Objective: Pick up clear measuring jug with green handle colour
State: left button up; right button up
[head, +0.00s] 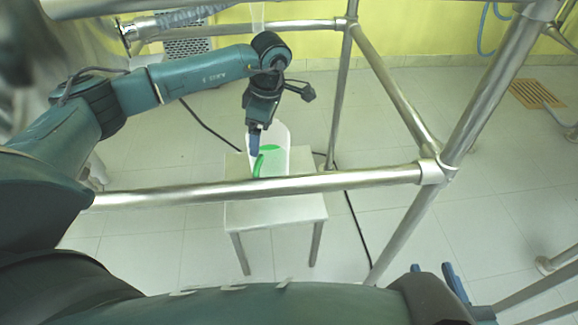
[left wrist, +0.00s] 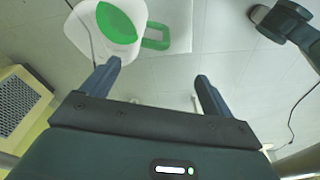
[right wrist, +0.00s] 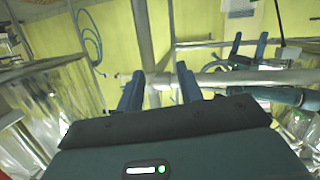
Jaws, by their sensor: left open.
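The measuring jug (head: 281,135) looks whitish and see-through, with a green handle (head: 258,166) and a green patch inside. It stands on a small white table (head: 290,212), partly behind a metal rail. In the left wrist view the jug (left wrist: 82,32) is at the top, with its green handle (left wrist: 157,43) ahead of the gap between my fingers. My left gripper (head: 254,142) is open and close to the jug at its left; the fingers (left wrist: 158,70) are apart from the handle and empty. My right gripper (head: 431,267) is open and empty, far from the jug; its fingers also show in the right wrist view (right wrist: 160,71).
A metal pipe frame (head: 210,190) crosses in front of the table, with uprights (head: 340,95) and a thick slanted post (head: 480,95) at the right. A black cable (head: 355,220) lies on the tiled floor. The floor right of the table is mostly clear.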

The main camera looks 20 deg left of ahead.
pick_arm(q)
jog(key=b, duration=0.2)
send_over(260, 161)
jog(key=d, duration=0.1)
jog(key=f, duration=0.7)
jog(key=shift+s+d+f, duration=0.15)
jog(key=shift+s+d, duration=0.05)
jog(key=shift+s, duration=0.2)
jog(key=shift+w+a+f+b, duration=0.1)
jog(key=shift+a+f+b, duration=0.2)
jog(key=shift+f, duration=0.7)
jog(key=shift+w+a+f+b, duration=0.15)
jog(key=shift+f+b, duration=0.1)
jog(key=shift+f, duration=0.7)
jog(key=shift+a+f+b, duration=0.25)
jog(key=shift+f+b, duration=0.05)
jog(key=shift+f, duration=0.7)
pick_arm(e)
jog(key=shift+w+a+n+t+y, duration=0.1)
jog(key=shift+a+n+t+y, duration=0.15)
jog(key=shift+n+t+y, duration=0.25)
jog(key=shift+a+n+t+y, duration=0.2)
jog(key=shift+a+t+y, duration=0.1)
jog(key=shift+t, duration=0.4)
pick_arm(q)
jog(key=c, duration=1.8)
jog(key=shift+w+r, duration=0.1)
jog(key=shift+r, duration=0.05)
grip_shut()
